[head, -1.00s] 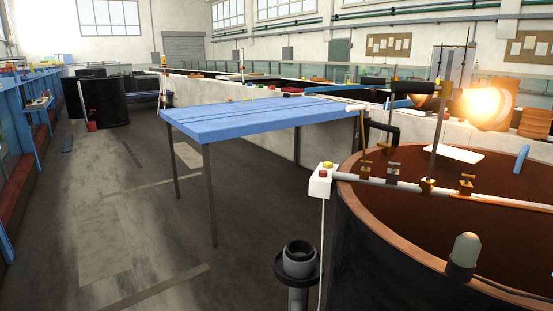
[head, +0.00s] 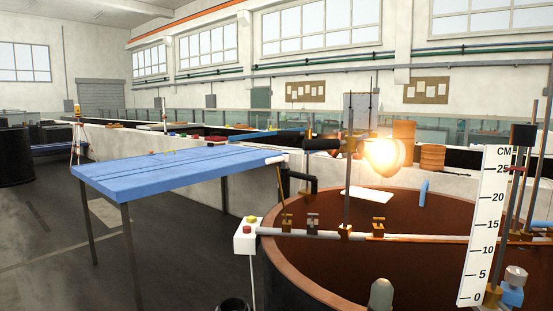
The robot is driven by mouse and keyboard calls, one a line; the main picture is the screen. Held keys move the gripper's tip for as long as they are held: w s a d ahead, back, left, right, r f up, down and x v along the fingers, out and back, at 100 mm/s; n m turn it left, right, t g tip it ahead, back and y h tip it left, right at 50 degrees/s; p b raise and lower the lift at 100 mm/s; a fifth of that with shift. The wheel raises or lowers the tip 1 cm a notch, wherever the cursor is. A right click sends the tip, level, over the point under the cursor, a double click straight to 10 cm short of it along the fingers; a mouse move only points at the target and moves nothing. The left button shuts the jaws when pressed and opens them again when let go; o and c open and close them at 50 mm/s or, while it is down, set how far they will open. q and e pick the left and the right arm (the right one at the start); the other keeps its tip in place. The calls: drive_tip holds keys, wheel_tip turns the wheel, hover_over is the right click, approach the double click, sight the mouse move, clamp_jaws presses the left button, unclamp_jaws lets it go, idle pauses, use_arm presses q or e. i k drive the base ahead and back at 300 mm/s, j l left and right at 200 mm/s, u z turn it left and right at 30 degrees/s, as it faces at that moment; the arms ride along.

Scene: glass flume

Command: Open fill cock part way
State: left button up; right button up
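No part clearly recognisable as the fill cock shows. A black bent pipe (head: 298,182) stands at the back left rim of the large round tank (head: 275,270), beside the table's right end. A thin brown rod leans near it, and I cannot tell whether either belongs to the cock. A white box with a red and a yellow button (head: 247,233) sits at the tank's left edge, at the end of a grey bar (head: 325,235) carrying several small clamps. Neither of my grippers is in view.
A blue table (head: 165,180) stands left of the tank. A bright lamp (head: 385,155) is above the tank. A white centimetre scale (head: 486,225) stands upright at the right, beside thin rods. A grey rounded cap (head: 381,293) is at the bottom. Open floor (head: 50,250) lies at left.

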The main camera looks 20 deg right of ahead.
sight(285, 158)
drive_tip(key=i+j+z, duration=0.1)
drive_tip(key=j, duration=0.25)
drive_tip(key=i+j, duration=0.3)
drive_tip(key=i+j+z, duration=0.15)
drive_tip(key=j, duration=0.25)
drive_tip(key=i+j+z, duration=0.1)
drive_tip(key=j, duration=0.3)
drive_tip(key=i+j, duration=0.25)
drive_tip(key=j, duration=0.15)
drive_tip(key=i+j+z, duration=0.15)
drive_tip(key=j, duration=0.25)
